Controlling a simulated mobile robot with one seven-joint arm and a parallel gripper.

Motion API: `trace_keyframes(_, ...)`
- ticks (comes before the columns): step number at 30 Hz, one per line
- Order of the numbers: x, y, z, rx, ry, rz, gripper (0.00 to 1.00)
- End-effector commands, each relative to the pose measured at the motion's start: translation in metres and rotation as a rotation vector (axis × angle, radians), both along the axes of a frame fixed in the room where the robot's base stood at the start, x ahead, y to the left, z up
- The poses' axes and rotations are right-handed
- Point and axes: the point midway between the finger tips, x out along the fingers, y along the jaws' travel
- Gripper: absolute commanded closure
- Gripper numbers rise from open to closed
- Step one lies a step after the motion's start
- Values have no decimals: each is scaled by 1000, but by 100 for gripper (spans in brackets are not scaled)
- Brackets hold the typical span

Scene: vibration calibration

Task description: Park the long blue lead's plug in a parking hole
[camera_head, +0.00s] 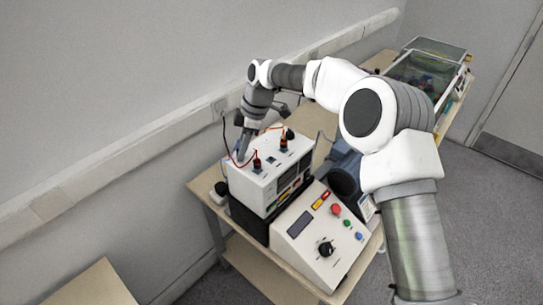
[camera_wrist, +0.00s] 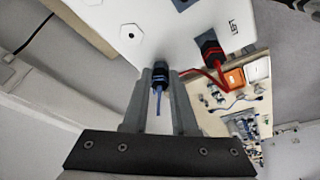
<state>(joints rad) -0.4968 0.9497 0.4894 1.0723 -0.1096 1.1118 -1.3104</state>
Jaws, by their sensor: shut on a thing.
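My gripper (camera_wrist: 160,82) is shut on a dark blue plug (camera_wrist: 161,74), with a short piece of blue lead (camera_wrist: 158,103) hanging between the fingers. The plug's nose is at the white panel (camera_wrist: 165,35); I cannot tell whether it sits in a hole. Hexagonal holes show in the panel, one of them bare (camera_wrist: 130,32). Another blue plug (camera_wrist: 182,4) sits in the panel at the top edge. In the head view my gripper (camera_head: 243,152) is at the top left of the white instrument box (camera_head: 253,190); the held plug is hidden there.
A red plug (camera_wrist: 209,46) with a red lead is beside the "LEFT" label. Red and black plugs (camera_head: 284,145) stand on the box top. A control console (camera_head: 318,235) is in front. Small parts (camera_wrist: 243,115) lie beyond. The wall rail (camera_head: 150,155) runs close behind.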

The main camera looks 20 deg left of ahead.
Motion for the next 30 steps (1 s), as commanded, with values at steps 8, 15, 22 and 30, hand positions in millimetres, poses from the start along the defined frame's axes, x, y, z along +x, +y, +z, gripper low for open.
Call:
trace_keyframes(8, -1, -1, -4, -6, 4, 3, 100)
trace_keyframes(15, -1, -1, -4, -5, 3, 3, 42)
trace_keyframes(22, -1, -1, -3, -4, 2, 1, 39)
trace_keyframes(30, 0, -2, 4, -2, 2, 1, 39)
